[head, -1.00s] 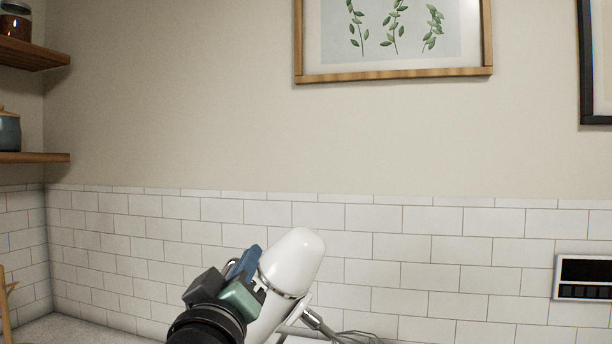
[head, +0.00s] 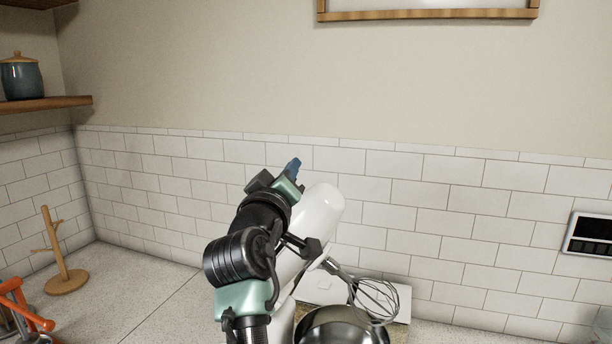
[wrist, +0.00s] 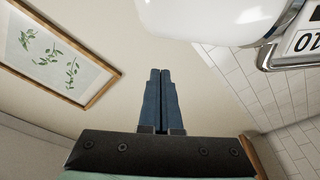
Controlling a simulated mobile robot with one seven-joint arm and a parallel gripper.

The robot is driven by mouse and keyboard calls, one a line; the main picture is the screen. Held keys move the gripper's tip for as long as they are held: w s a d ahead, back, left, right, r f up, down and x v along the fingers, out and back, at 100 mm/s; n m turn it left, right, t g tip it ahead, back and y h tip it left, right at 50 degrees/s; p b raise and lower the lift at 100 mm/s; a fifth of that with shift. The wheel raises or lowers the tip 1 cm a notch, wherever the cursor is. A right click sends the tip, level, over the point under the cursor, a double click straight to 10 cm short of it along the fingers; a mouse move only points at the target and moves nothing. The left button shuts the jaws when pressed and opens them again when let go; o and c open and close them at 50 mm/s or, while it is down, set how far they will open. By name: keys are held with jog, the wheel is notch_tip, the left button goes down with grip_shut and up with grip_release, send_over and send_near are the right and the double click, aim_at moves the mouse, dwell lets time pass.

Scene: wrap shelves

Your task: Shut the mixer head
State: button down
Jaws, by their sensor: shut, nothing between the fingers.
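The white stand mixer's head (head: 322,211) is tilted up, with the wire whisk (head: 374,298) hanging from it above the metal bowl (head: 345,328). My gripper (head: 293,168) is shut and empty, beside the upper left of the raised head in the head view. My arm hides part of the mixer's body. In the wrist view the blue fingers of my gripper (wrist: 161,78) are together, and the white mixer head (wrist: 225,18) shows at the top, apart from the fingertips.
A wooden mug tree (head: 62,262) stands on the counter (head: 130,290) at left, near an orange-handled item (head: 25,312). A shelf (head: 45,104) with a blue jar (head: 22,77) is at upper left. The tiled wall (head: 430,205) is behind the mixer.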

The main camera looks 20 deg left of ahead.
aim_at(316, 197)
jog(key=shift+w+a+r, duration=0.1)
jog(key=shift+w+r, duration=0.2)
jog(key=shift+w, duration=0.4)
jog(key=shift+s+d+f+p, duration=0.1)
jog(key=shift+d+f+p, duration=0.85)
jog(key=shift+f, duration=0.25)
jog(key=shift+s+d+f, duration=0.15)
jog(key=shift+d+f, duration=0.2)
jog(key=shift+f, duration=0.1)
jog(key=shift+d, duration=0.1)
